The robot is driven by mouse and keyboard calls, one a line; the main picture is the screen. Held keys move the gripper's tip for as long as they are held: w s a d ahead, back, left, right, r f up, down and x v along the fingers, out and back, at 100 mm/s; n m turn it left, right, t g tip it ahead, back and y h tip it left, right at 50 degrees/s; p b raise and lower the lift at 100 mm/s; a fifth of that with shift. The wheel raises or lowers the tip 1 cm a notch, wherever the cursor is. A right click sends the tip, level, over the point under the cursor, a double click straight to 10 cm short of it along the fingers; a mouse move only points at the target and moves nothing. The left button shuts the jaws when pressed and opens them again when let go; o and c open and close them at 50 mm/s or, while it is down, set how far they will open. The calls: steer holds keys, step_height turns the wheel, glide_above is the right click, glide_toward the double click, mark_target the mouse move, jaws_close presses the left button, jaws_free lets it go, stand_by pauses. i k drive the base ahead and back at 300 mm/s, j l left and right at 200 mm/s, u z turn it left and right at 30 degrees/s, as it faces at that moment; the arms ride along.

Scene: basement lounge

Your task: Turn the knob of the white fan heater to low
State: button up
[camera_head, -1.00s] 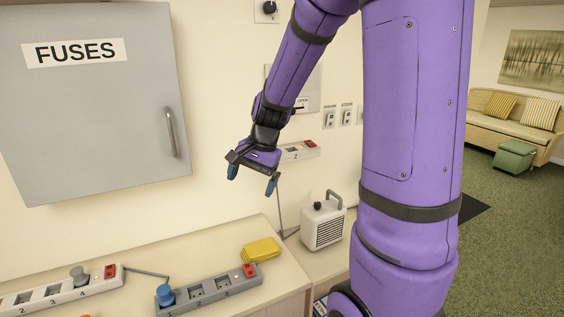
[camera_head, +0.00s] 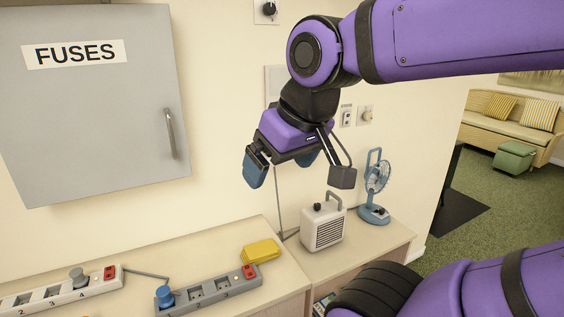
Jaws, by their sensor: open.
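My gripper (camera_head: 300,173) is open and empty, pointing down. It hangs above the heater and slightly to its left in the picture, with clear space between the fingers and the knob.
A blue desk fan (camera_head: 375,188) stands right of the heater. A yellow object (camera_head: 261,250) and power strips with plugs, one grey (camera_head: 210,292) and one white (camera_head: 60,296), lie on the bench at left. A grey fuse cabinet (camera_head: 95,120) hangs on the wall.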

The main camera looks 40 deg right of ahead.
mark_target(316, 207)
steer(key=z, duration=1.25)
